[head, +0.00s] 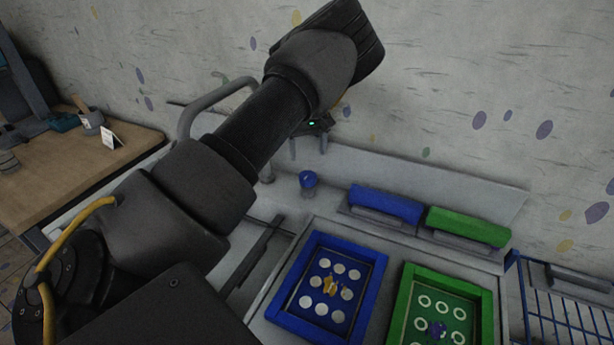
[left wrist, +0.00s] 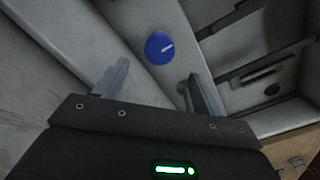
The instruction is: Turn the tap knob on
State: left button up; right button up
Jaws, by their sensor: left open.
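The tap knob (head: 308,180) is a small blue cylinder on the grey counter, behind the blue tray. In the left wrist view the knob (left wrist: 159,48) is a blue disc with a short white line, beyond and between the fingertips. A grey curved tap pipe (head: 213,97) rises left of it, partly hidden by my left arm. My left gripper (head: 308,150) hangs just above the knob, fingers down. In the left wrist view my left gripper (left wrist: 156,78) is open and empty, apart from the knob. My right gripper is not in view.
A blue-framed tray (head: 285,317) and a green-framed tray (head: 399,307) with round discs lie in front. A blue block (head: 385,204) and a green block (head: 468,226) stand behind them. A blue wire rack (head: 560,300) is at right, a wooden desk (head: 60,170) at left.

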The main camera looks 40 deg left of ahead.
aim_at(308, 175)
pick_arm(q)
notch_tip(308, 175, down, 7)
jog(key=b, duration=0.4)
jog(key=shift+f, duration=0.35)
jog(key=shift+f+b, duration=0.3)
jog(key=shift+b, duration=0.15)
jog(key=c, duration=0.6)
jog(key=shift+a, duration=0.1)
jog(key=c, duration=0.4)
jog(key=shift+o, duration=0.2)
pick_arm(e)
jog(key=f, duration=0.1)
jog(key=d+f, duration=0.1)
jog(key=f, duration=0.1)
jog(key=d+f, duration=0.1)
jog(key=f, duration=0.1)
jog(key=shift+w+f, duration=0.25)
